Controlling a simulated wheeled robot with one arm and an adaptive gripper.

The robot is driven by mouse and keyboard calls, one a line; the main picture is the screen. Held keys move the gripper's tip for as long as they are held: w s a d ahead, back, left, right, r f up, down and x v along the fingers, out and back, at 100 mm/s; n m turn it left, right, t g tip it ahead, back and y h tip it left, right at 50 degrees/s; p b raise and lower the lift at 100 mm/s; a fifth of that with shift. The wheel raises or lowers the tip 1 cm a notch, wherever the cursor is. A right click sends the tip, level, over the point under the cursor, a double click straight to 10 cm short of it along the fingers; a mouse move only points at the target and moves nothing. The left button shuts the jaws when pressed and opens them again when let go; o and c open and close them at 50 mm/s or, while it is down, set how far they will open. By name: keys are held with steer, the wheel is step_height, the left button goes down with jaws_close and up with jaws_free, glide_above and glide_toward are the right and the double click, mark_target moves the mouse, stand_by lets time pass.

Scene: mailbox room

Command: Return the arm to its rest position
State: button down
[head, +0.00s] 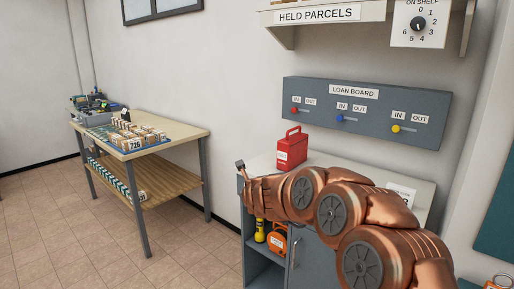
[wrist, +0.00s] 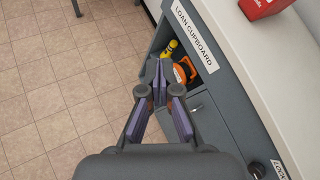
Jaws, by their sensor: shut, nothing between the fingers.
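My gripper (wrist: 159,82) is shut and empty in the wrist view, its fingertips together. It hangs over the edge of the grey loan cupboard (wrist: 229,93), above the floor and the open cubby. In the head view my copper-coloured arm stretches across the cupboard top from the lower right. The gripper (head: 240,165) shows there as a small dark tip at the arm's left end, left of a red box with a handle (head: 291,150).
The cupboard's cubby holds a yellow torch (head: 260,230) and an orange item (head: 278,239). A loan board (head: 366,112) with sliders hangs on the wall behind. A wooden table (head: 185,137) with boxes stands at left. Tiled floor (head: 180,255) between them is clear.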

steer(key=s+a+r+n+g+y+p, duration=0.2)
steer(key=s+a+r+n+y, duration=0.2)
steer(key=s+r+n, duration=0.5)
steer(key=s+d+f+n+g+y, duration=0.1)
steer(key=s+n+g, duration=0.2)
steer(key=s+n, duration=0.7)
steer(key=s+d+f+n+g+h+p, duration=0.1)
steer(key=s+d+f+n+g+h, duration=0.1)
steer(key=s+d, duration=0.6)
steer(key=s+d+f+n+g+h+p, duration=0.1)
steer(key=s+d+f+n+g+h, duration=0.2)
steer(key=s+d, duration=0.5)
steer(key=s+d+f+n+g+h+p, duration=0.1)
steer(key=s+d+n, duration=0.4)
steer(key=s, duration=1.7)
steer(key=d+f+g+h, duration=0.1)
steer(key=d+f+g, duration=0.1)
steer(key=d, duration=0.1)
steer(key=shift+s+g+p, duration=0.15)
steer(key=shift+g+p, duration=0.15)
steer(key=shift+g, duration=0.1)
steer(key=shift+d, duration=0.15)
